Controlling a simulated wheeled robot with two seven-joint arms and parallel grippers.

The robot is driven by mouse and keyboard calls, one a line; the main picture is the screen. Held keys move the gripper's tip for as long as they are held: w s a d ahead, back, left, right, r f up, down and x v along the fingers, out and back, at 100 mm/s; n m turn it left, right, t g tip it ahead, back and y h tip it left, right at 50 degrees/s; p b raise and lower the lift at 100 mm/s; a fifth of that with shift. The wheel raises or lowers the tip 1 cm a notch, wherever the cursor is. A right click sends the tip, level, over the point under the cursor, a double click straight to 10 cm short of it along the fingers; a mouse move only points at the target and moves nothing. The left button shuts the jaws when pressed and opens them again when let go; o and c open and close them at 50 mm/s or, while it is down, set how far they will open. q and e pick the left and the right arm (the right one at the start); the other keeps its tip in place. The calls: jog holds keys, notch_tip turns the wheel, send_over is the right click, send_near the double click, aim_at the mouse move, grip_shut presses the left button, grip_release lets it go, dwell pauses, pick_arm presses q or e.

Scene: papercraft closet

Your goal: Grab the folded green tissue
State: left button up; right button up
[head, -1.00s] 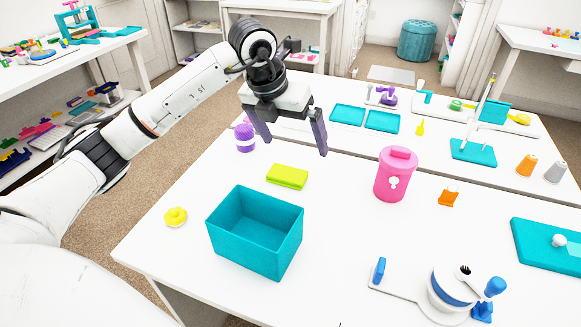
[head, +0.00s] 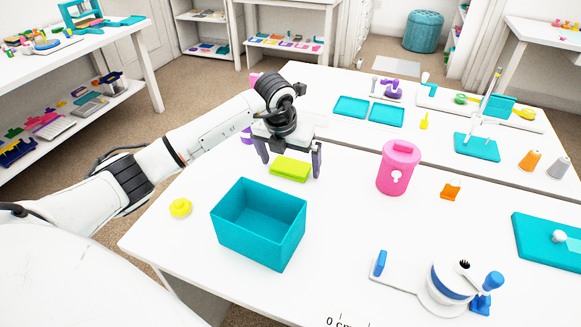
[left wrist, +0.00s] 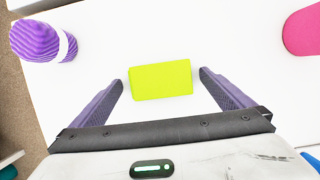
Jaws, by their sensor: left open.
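The folded green tissue (head: 290,168) is a flat yellow-green rectangle on the white table, behind the teal box. It also shows in the left wrist view (left wrist: 160,80), centred a little ahead of the fingertips. My left gripper (head: 290,172) is open above the tissue, with one finger to each side of it. In the left wrist view the left gripper's purple fingers (left wrist: 160,77) stand apart with the tissue between their lines, touching neither. Whether the fingertips have reached the tissue's height is hard to tell. My right gripper is not in view.
An open teal box (head: 258,226) stands in front of the tissue. A pink canister (head: 397,168) is to the right and a yellow piece (head: 180,207) to the left. White table (head: 345,215) is bare between box and canister.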

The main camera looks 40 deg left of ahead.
pick_arm(q)
jog(key=c, duration=1.1)
